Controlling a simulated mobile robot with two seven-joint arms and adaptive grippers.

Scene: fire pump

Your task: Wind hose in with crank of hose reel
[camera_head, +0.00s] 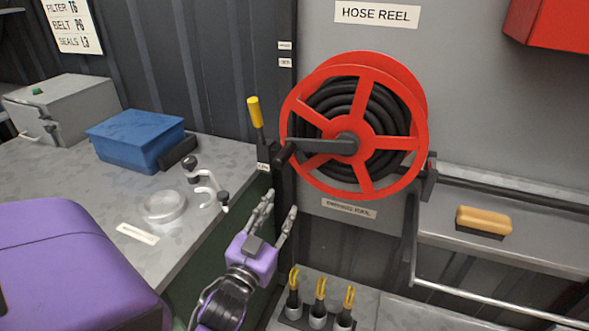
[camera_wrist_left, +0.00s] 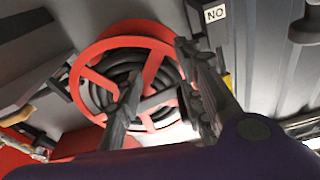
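The red hose reel (camera_head: 354,125) hangs on the grey wall with black hose (camera_head: 345,98) wound on it. Its dark crank arm (camera_head: 325,146) runs left from the hub to a black handle (camera_head: 284,154). My left gripper (camera_head: 281,203) is below and left of the reel, its fingers spread and pointing up, empty, apart from the crank handle. In the left wrist view the reel (camera_wrist_left: 98,47) shows beyond the two open fingers (camera_wrist_left: 155,85), tilted in the picture. My right gripper is in neither view.
A yellow-handled lever (camera_head: 255,113) stands left of the reel. A grey bench with a blue box (camera_head: 136,140) and a clear dish (camera_head: 164,206) is at left. Several yellow-topped tools (camera_head: 320,290) stand below the reel. A shelf with a tan block (camera_head: 484,220) and rails is at right.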

